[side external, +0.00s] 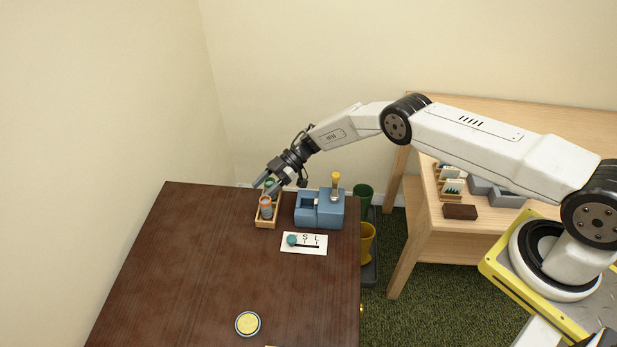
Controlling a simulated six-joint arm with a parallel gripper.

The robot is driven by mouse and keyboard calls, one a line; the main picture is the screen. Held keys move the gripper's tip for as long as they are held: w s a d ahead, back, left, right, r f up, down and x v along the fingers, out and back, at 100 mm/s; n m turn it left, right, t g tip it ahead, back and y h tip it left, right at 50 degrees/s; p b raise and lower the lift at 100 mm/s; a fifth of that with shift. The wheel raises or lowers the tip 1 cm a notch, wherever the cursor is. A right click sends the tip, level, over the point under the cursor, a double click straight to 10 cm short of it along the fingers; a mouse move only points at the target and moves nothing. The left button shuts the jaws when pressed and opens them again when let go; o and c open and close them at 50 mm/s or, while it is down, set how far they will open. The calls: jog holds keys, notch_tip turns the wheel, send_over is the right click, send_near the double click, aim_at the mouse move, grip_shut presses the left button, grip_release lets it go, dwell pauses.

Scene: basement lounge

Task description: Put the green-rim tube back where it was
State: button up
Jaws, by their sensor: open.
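A small wooden rack (267,223) stands near the far edge of the dark brown table. An orange-rimmed tube (265,206) stands upright in its near part. A green piece (271,183), seemingly the green-rim tube, shows at the rack's far end, partly hidden by my gripper. My gripper (264,186) is open, tilted down to the left, with its fingertips over the far end of the rack. Whether the fingers touch the green piece, I cannot tell.
A blue block (312,217) with a yellow-topped piece (336,180) stands right of the rack. A white card marked S and L (317,248) bears a teal round piece (292,240). A yellow round dish (248,323) lies nearer. The table's left side is clear.

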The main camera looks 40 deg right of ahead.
jog(key=shift+r, duration=0.1)
jog(key=shift+d+r, duration=0.15)
jog(key=v, duration=1.1)
jog(key=shift+d, duration=0.35)
jog(key=shift+w+r, duration=0.1)
jog(key=shift+r, duration=0.05)
